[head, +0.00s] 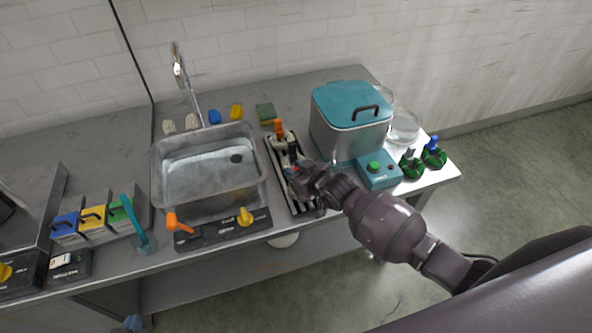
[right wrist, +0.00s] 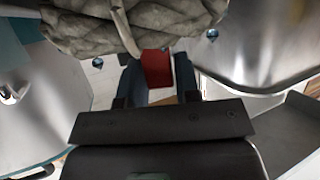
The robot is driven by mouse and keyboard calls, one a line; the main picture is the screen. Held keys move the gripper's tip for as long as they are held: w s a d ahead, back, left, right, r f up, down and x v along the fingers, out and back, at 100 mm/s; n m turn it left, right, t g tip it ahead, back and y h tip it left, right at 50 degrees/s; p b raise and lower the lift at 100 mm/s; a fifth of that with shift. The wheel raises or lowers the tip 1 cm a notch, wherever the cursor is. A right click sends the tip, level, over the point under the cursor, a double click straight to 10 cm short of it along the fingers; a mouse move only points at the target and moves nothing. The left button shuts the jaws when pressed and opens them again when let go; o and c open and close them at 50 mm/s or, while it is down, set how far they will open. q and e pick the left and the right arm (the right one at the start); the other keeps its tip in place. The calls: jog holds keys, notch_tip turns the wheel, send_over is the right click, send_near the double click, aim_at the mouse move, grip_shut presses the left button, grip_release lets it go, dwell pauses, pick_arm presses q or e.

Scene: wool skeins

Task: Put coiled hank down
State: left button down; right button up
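A grey, twisted hank (right wrist: 130,28) with a pale loop around it fills the top of the right wrist view. A red block-shaped piece (right wrist: 157,68) sits at the hank's lower edge, between the fingers of my right gripper (right wrist: 160,80). The fingers appear shut on this red piece, with the hank just beyond it. In the head view my right gripper (head: 296,170) is over the dark rack (head: 303,204), right of the sink. Whether the hank touches the rack is hidden. A small bluish part at the bottom edge appears to be my left gripper (head: 135,322); its fingers are unclear.
The steel sink (head: 160,165) is left of the rack. A pot with a teal lid (head: 350,103) stands at right, beside a teal control box (head: 378,172). Orange (head: 175,224) and yellow (head: 245,215) knobs stand at the front. Small skeins (head: 191,122) lie behind the sink.

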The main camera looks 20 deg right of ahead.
jog(key=o, duration=0.3)
jog(key=shift+r, duration=0.1)
jog(key=v, duration=1.2)
jog(key=s+d+f+m+h, duration=0.2)
jog(key=s+d+f, duration=0.1)
jog(key=s, duration=0.5)
jog(key=s+d+f+m+h, duration=0.2)
jog(key=s+d+f+h, duration=0.1)
jog(key=s, duration=0.6)
notch_tip(320, 180, down, 3)
jog(key=shift+s+d+r+g+h, duration=0.15)
jog(key=shift+s+d+g+h, duration=0.15)
jog(key=shift+d, duration=0.3)
